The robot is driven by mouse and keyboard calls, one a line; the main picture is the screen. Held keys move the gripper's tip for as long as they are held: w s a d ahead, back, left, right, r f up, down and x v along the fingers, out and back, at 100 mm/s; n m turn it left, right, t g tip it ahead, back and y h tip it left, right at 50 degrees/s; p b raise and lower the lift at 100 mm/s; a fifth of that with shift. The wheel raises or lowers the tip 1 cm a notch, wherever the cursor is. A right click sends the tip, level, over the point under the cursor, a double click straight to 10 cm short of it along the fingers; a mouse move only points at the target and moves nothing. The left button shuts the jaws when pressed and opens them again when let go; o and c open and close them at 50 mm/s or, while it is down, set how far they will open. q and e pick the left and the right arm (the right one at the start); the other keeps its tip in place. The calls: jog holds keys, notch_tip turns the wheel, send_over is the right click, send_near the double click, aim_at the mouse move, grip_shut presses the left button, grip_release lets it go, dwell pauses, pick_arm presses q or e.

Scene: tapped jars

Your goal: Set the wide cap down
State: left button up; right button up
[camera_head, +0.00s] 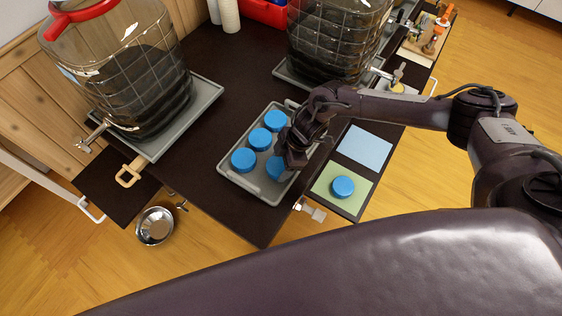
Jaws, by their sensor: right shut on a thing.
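My right gripper (287,157) reaches over a grey tray (229,174) from the right. It is shut on a blue cap (274,168) at the tray's front right part, and its fingers hide part of that cap. I cannot tell whether the held cap touches the tray floor. Other blue caps lie in the tray: one at the front left (243,160), one in the middle (260,139) and one at the back (275,120). One more blue cap (342,187) lies on a green mat (322,185). Which cap is wider is hard to tell. My left gripper is out of view.
A blue mat (365,147) beside the green one is bare. Two large tapped jars, one at left (125,75) and one at back (335,40), stand on grey trays. A metal bowl (155,226) sits below the table's front left edge. The dark tabletop (200,130) left of the tray is clear.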

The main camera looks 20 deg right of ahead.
jog(key=o, duration=1)
jog(key=shift+f, duration=0.1)
jog(key=shift+c, duration=0.2)
jog(key=shift+r, duration=0.35)
jog(key=v, duration=1.1)
jog(key=shift+d+r, duration=0.15)
jog(key=shift+r, duration=0.2)
